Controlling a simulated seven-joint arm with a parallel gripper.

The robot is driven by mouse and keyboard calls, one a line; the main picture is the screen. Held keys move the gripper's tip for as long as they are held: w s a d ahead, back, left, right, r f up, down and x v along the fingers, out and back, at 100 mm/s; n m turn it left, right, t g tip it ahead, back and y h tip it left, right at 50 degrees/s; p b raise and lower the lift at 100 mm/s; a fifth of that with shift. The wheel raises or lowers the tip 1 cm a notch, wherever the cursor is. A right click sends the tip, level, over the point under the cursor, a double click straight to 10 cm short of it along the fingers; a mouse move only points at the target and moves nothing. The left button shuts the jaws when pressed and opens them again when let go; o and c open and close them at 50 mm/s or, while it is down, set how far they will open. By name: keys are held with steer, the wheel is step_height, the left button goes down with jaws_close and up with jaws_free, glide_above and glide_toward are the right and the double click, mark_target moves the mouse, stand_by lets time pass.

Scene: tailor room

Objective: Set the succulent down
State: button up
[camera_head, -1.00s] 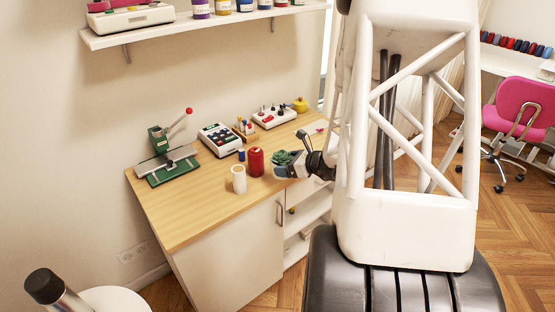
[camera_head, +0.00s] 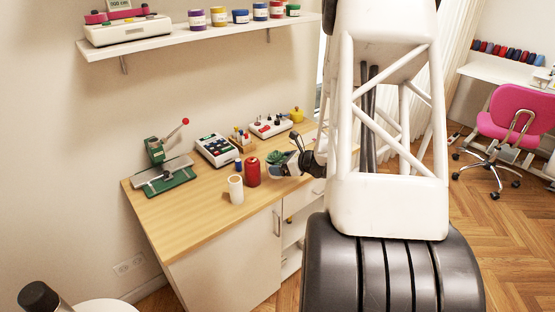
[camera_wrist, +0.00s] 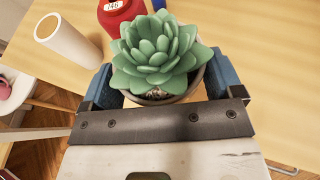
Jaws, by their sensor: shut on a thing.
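In the head view the succulent (camera_head: 279,156) is upright at the front right part of the wooden desk (camera_head: 190,213), beside the red spool. My gripper (camera_head: 290,162) reaches it from the right. The pot's underside is hidden, so I cannot tell whether it touches the desk.
A red spool (camera_head: 252,172) and a white cylinder (camera_head: 236,190) stand close to the left of the succulent. A blue item (camera_head: 238,165), a calculator-like device (camera_head: 216,149) and a green press (camera_head: 165,177) sit further back. The desk's front left is clear.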

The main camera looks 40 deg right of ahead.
steer(key=w+d, duration=0.1)
steer(key=w, duration=0.1)
steer(key=w+d, duration=0.2)
steer(key=w, duration=0.1)
steer(key=w+d, duration=0.2)
steer(key=w, duration=0.1)
steer(key=shift+f, duration=0.4)
steer(key=shift+f, duration=0.1)
steer(key=shift+f, duration=1.65)
steer(key=shift+f, duration=0.1)
steer(key=o, duration=0.9)
steer(key=shift+s+d, duration=0.1)
steer(key=v, duration=1.2)
